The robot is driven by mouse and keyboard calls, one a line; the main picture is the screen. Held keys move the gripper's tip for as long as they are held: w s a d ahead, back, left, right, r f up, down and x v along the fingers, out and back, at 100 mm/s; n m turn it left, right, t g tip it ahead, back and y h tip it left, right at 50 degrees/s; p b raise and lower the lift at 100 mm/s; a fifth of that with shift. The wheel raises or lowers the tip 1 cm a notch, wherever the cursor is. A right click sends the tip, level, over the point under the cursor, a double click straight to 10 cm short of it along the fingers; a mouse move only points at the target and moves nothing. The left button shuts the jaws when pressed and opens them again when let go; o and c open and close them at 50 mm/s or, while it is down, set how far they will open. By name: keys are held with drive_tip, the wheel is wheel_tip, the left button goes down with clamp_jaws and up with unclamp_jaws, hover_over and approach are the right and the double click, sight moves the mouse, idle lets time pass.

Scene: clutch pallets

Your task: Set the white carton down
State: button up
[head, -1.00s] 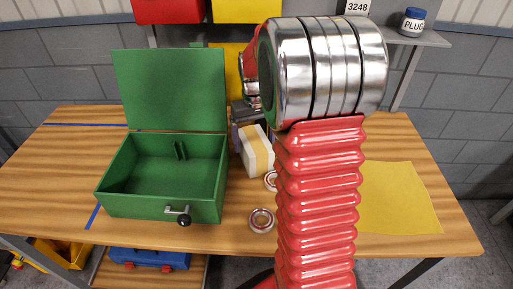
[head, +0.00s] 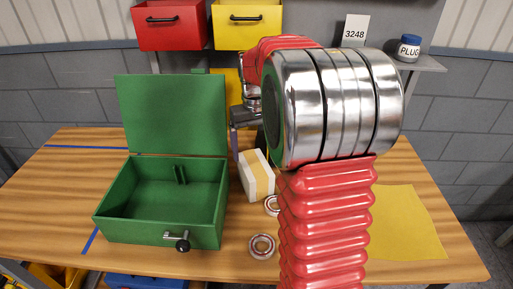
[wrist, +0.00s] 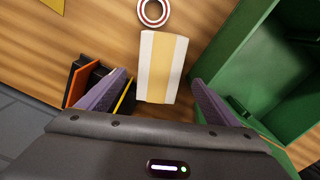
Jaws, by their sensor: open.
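The white carton (head: 250,184), a white block with a tan band, rests on the wooden table just right of the green box. In the wrist view the carton (wrist: 146,65) lies ahead of the purple fingers, in line with the space between them. My gripper (wrist: 160,78) is open, with a gap to each side of the carton, and holds nothing. In the head view my gripper (head: 237,135) is just behind and above the carton, partly hidden by my red arm.
The open green box (head: 160,228) stands close left of the carton. Two ring bearings, one of them in front (head: 262,246), lie near it. A yellow sheet (head: 408,222) covers the table's right. A black and orange item (wrist: 78,82) sits beside the left finger in the wrist view.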

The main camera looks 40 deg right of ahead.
drive_tip(key=s+a+r+n+t, duration=0.1)
drive_tip(key=s+a+r+t, duration=0.1)
drive_tip(key=s+a, duration=0.7)
drive_tip(key=s+a+r+n+t, duration=0.2)
drive_tip(key=s+a+r+t, duration=0.1)
drive_tip(key=s+a, duration=0.7)
drive_tip(key=a, duration=0.2)
drive_tip(key=shift+s+a+r+t, duration=0.2)
drive_tip(key=shift+a+t, duration=0.1)
drive_tip(key=shift+a, duration=0.1)
drive_tip(key=shift+c, duration=0.5)
